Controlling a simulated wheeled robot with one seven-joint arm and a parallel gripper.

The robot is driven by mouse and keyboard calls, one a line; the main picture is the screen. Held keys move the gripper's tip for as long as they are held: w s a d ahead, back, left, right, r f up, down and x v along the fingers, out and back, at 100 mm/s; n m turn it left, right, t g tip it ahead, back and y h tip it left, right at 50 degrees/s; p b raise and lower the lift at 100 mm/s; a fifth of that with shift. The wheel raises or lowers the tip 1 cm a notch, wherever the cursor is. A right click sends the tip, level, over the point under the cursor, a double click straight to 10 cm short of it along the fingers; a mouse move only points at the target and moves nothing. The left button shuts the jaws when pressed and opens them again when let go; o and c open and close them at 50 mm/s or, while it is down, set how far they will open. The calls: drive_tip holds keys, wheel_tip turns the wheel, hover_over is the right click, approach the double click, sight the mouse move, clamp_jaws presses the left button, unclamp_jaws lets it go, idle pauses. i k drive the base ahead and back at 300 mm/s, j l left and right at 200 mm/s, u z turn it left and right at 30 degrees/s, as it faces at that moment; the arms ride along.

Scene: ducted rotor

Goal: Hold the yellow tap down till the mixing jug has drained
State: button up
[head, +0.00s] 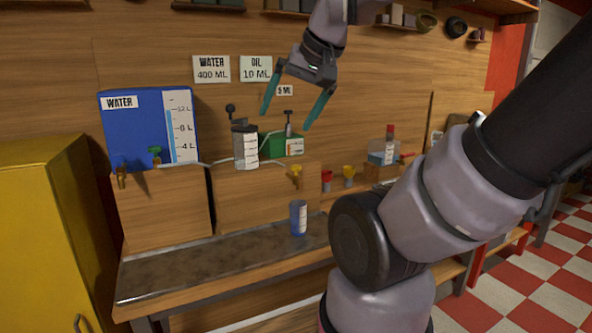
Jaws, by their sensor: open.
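The yellow tap (296,171) sticks out from the front of the wooden box below the jug. The mixing jug (245,148) is a clear, marked vessel on top of that box, with a dark knob beside it. I cannot tell how much liquid is in it. A blue cup (298,218) with a white scale stands on the bench below the yellow tap. My gripper (289,112) is above and apart from the tap, fingers pointing down and spread, with nothing between them.
A green container (284,144) sits behind the tap. Red and yellow funnel-like items (337,178) are at right. The dark bench top (190,265) is clear at left. A yellow cabinet (40,230) stands at far left.

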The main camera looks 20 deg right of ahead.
sight(295, 168)
drive_tip(key=i+l+u, duration=0.2)
drive_tip(key=l, duration=0.3)
drive_tip(key=l+u, duration=0.2)
drive_tip(key=l, duration=0.25)
drive_tip(key=l+u, duration=0.2)
drive_tip(key=l, duration=0.3)
drive_tip(key=i, duration=0.05)
